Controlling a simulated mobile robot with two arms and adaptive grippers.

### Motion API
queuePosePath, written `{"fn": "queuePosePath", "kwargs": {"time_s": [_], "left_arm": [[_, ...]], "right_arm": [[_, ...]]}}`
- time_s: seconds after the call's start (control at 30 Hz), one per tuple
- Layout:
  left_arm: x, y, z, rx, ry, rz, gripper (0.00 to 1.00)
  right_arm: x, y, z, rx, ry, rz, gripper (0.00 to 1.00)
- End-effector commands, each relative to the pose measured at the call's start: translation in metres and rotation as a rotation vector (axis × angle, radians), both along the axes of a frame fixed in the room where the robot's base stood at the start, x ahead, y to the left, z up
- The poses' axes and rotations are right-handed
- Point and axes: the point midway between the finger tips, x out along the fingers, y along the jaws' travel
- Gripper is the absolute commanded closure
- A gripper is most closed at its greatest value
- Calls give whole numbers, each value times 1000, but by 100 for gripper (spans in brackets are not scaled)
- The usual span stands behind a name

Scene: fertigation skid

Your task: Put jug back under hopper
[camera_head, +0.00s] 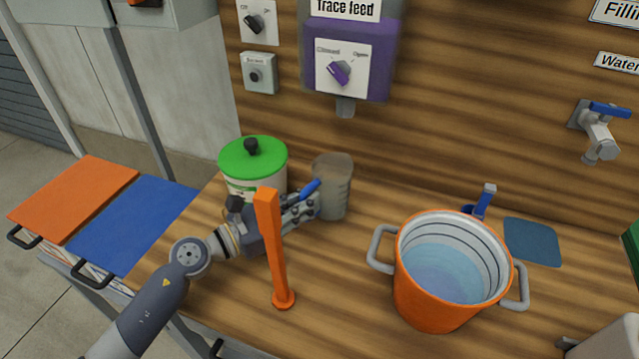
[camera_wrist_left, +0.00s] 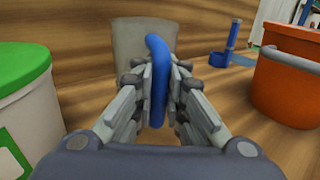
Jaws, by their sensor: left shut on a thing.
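The jug (camera_head: 333,184) is a translucent grey vessel with a blue handle (camera_wrist_left: 158,75). It stands upright on or just above the wooden counter, below and slightly left of the purple trace feed hopper (camera_head: 373,57) and its spout (camera_head: 345,107). My left gripper (camera_head: 306,201) is shut on the jug's blue handle. In the left wrist view the fingers close on both sides of the handle, and the jug's grey body (camera_wrist_left: 141,40) shows behind it. Whether the jug's base touches the counter is unclear. My right gripper is not in view.
A white tub with a green lid (camera_head: 253,158) stands close left of the jug. An upright orange post (camera_head: 270,245) stands in front of my left gripper. An orange pot of water (camera_head: 440,297) stands at right, with a blue scoop (camera_head: 480,203) and blue mat (camera_head: 532,242) behind it.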

Motion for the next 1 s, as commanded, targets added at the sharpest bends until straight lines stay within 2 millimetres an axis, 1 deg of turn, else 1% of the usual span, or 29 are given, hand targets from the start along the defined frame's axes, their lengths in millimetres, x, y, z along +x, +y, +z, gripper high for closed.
{"fn": "queuePosePath", "kwargs": {"time_s": [0.03,0.1,0.2,0.37,0.6,0.7,1.0], "left_arm": [[11,-4,3,-2,-2,1,100],[22,-8,3,-4,-2,0,100],[32,-11,1,-2,0,0,100],[41,-14,1,-1,-1,0,100],[71,-24,2,-2,0,0,100],[70,-23,-10,-2,4,0,100],[70,-23,-12,0,0,-1,100]], "right_arm": [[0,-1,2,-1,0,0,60],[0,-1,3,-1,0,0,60],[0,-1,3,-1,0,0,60],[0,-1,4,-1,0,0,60],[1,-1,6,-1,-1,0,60],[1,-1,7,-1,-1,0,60],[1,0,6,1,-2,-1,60]]}}
